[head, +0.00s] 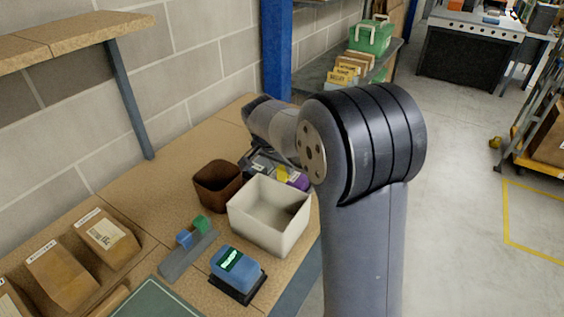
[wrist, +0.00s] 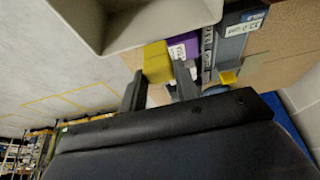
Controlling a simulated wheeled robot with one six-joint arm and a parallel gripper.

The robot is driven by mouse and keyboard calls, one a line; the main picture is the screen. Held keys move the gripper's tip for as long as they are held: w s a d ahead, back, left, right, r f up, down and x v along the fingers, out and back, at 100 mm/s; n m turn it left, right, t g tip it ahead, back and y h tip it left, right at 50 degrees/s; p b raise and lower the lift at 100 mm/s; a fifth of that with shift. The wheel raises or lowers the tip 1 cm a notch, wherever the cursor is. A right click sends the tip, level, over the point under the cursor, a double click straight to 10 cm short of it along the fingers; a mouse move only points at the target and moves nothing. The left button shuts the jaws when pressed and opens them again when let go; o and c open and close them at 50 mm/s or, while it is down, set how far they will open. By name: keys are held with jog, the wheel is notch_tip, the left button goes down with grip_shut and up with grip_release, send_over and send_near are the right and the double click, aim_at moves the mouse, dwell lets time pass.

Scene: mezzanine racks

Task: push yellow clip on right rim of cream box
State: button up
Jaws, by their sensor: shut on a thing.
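The cream box (head: 250,222) stands open and looks empty on the workbench; my arm covers part of its right side in the head view. Its pale wall also fills the top left of the wrist view (wrist: 130,22). My gripper (wrist: 159,76) is shut on a yellow clip (wrist: 157,60), a small block between the two fingers. In the wrist view the clip's top lies close to the box's edge; I cannot tell whether it touches the rim. A yellow patch (head: 283,174) beyond the box in the head view may be this clip.
A brown bin (head: 217,187) stands left of the box. A purple item (wrist: 187,46) and a dark labelled item (wrist: 240,32) lie close by the gripper. A grey rack (head: 186,256) with blue and green clips and a blue device (head: 232,266) stand in front.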

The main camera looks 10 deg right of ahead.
aim_at(281, 172)
jog(key=shift+f, duration=0.4)
jog(key=shift+f+b, duration=1.55)
jog(key=shift+b, duration=0.2)
dwell(1.8)
jog(key=o, duration=1)
jog(key=shift+o, duration=0.6)
jog(key=shift+o, duration=1.1)
jog(key=shift+r, duration=0.1)
